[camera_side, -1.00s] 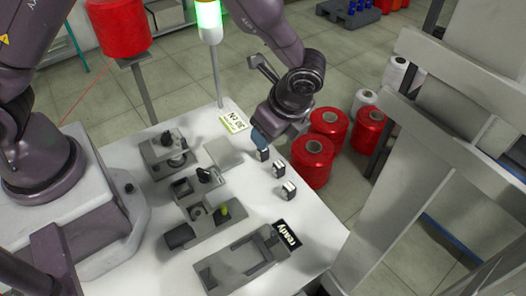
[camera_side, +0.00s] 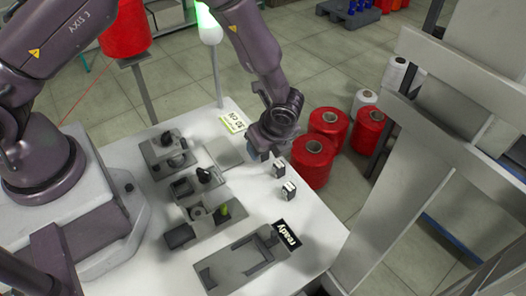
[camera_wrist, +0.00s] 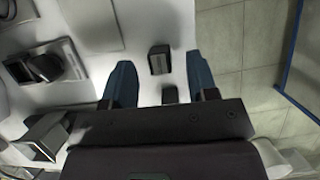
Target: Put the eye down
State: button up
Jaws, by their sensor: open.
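My gripper (camera_side: 256,152) is over the table near its right edge. In the wrist view its two blue fingers (camera_wrist: 161,78) are spread apart with nothing clamped between them. Two small dark blocks with pale tops, which may include the eye, stand on the table: one (camera_side: 279,169) beside the gripper and one (camera_side: 289,190) nearer the camera. In the wrist view one small block (camera_wrist: 159,59) shows ahead between the fingers, and another (camera_wrist: 169,94) is partly hidden by the gripper body. I cannot tell which block is the eye.
A flat grey plate (camera_side: 224,152) lies left of the gripper. Grey fixtures (camera_side: 167,153) stand farther left, with a winding unit (camera_side: 212,212) near the middle. A grey frame (camera_side: 238,269) lies by a "ready" sign (camera_side: 287,234). Red spools (camera_side: 313,162) stand beyond the table's edge.

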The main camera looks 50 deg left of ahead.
jog(key=shift+x, duration=1.2)
grip_shut()
jog(key=shift+r, duration=0.15)
